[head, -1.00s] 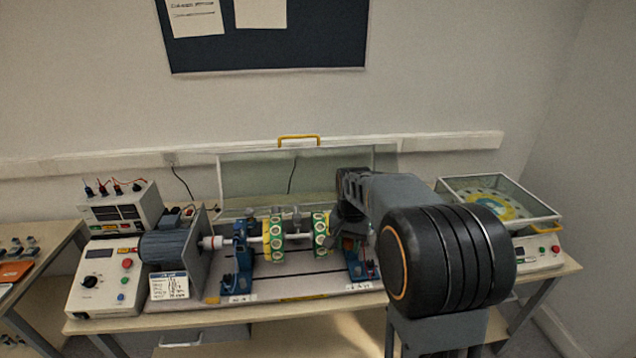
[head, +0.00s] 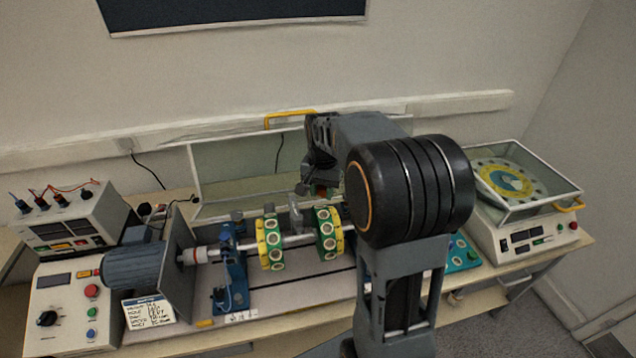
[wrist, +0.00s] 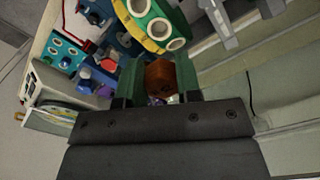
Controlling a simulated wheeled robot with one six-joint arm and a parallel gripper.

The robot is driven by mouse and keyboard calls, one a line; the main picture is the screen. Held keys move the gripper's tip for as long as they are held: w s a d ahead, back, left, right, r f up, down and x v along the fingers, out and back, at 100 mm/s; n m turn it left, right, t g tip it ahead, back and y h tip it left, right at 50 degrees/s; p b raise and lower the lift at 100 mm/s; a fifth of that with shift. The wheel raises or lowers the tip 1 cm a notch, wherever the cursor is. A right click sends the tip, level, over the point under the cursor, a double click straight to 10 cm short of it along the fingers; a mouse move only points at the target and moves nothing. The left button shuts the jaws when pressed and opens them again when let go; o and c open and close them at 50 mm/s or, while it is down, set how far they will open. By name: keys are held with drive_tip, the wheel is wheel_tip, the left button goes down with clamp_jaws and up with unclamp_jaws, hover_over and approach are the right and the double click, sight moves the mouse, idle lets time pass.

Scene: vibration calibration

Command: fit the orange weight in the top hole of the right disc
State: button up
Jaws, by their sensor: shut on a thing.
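In the wrist view my gripper (wrist: 160,88) is shut on the orange weight (wrist: 160,76), a brownish-orange round piece between its green fingers. The right disc (head: 329,240), green with a yellow rim and white-ringed holes, sits on the shaft. In the wrist view a disc (wrist: 152,22), likely the right one, shows just beyond the weight; the weight appears apart from it. In the head view my gripper (head: 320,188) is above the right disc, and my arm hides part of it and the weight. The top hole cannot be made out clearly.
The left disc (head: 270,245) is on the same shaft (head: 300,240). A blue bearing stand (head: 232,270) and a motor (head: 140,275) are at the left. A raised clear guard (head: 230,170) stands behind. A covered balance (head: 510,205) is at the right.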

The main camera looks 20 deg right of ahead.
sight(323, 211)
drive_tip(key=shift+s+d+f+b, duration=0.1)
drive_tip(key=shift+s+f+b, duration=0.05)
drive_tip(key=shift+f+b, duration=2)
drive_tip(key=shift+f, duration=0.7)
drive_tip(key=shift+f+b, duration=0.8)
drive_tip(key=shift+f, duration=0.35)
drive_tip(key=o, duration=1)
drive_tip(key=shift+o, duration=0.2)
wheel_tip(323, 211, up, 14)
drive_tip(key=shift+f+b, duration=0.1)
drive_tip(key=shift+b, duration=0.35)
drive_tip(key=shift+s, duration=0.1)
